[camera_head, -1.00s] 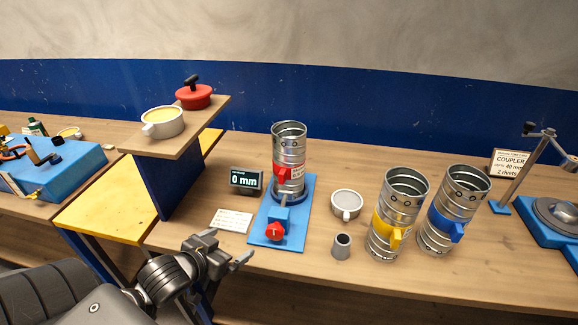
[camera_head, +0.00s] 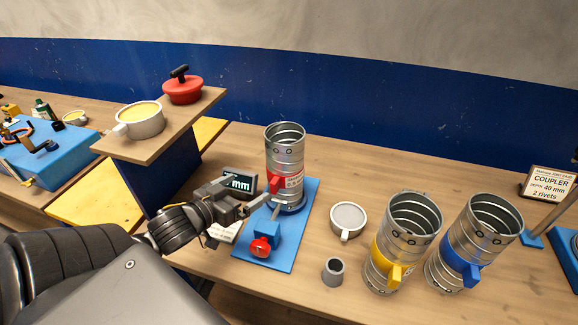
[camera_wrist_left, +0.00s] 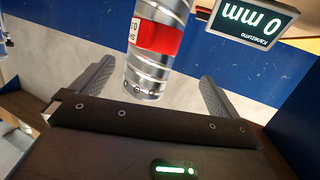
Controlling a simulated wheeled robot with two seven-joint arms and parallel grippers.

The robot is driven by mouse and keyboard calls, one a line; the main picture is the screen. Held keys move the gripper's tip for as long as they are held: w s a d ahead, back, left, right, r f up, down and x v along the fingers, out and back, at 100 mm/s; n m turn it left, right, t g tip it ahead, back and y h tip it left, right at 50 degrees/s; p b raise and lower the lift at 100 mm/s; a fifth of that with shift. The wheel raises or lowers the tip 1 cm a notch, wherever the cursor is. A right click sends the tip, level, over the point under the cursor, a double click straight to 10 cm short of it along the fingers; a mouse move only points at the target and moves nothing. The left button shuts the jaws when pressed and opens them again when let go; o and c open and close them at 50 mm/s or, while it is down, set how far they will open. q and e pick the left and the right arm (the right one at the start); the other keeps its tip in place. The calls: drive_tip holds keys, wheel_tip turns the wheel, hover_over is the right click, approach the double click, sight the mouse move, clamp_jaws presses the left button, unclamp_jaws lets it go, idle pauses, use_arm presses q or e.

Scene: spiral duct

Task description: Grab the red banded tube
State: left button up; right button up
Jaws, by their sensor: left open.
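The red banded tube (camera_head: 284,160) is a silver spiral duct with a red band and red tab. It stands upright on a blue fixture base (camera_head: 291,237). In the left wrist view the tube (camera_wrist_left: 150,65) appears upside down, ahead of and between the spread fingers. My left gripper (camera_head: 268,205) is open, just left of and in front of the tube near its red tab. Its fingers (camera_wrist_left: 155,88) show apart in the wrist view, with nothing clearly held. Whether a finger touches the tube cannot be told. My right gripper is not in view.
A display reading 0 mm (camera_wrist_left: 254,20) stands close behind my left gripper. A yellow-banded tube (camera_head: 402,240) and a blue-banded tube (camera_head: 474,240) stand to the right. A white cup (camera_head: 347,220) and small grey cylinder (camera_head: 333,270) stand nearer. A raised shelf (camera_head: 185,130) is left.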

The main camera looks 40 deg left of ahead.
sight(272, 170)
use_arm(q)
drive_tip(key=shift+m+h, duration=0.3)
drive_tip(key=shift+m, duration=0.3)
drive_tip(key=w, duration=0.6)
drive_tip(key=shift+d+r+p, duration=0.3)
drive_tip(key=shift+d+p, duration=0.05)
drive_tip(key=shift+d, duration=0.05)
drive_tip(key=shift+w, duration=0.3)
drive_tip(key=shift+f, duration=0.2)
drive_tip(key=shift+w+p, duration=0.3)
drive_tip(key=shift+w, duration=0.05)
drive_tip(key=p+x, duration=0.2)
drive_tip(key=x, duration=0.2)
drive_tip(key=shift+w+f, duration=0.2)
drive_tip(key=shift+w, duration=0.1)
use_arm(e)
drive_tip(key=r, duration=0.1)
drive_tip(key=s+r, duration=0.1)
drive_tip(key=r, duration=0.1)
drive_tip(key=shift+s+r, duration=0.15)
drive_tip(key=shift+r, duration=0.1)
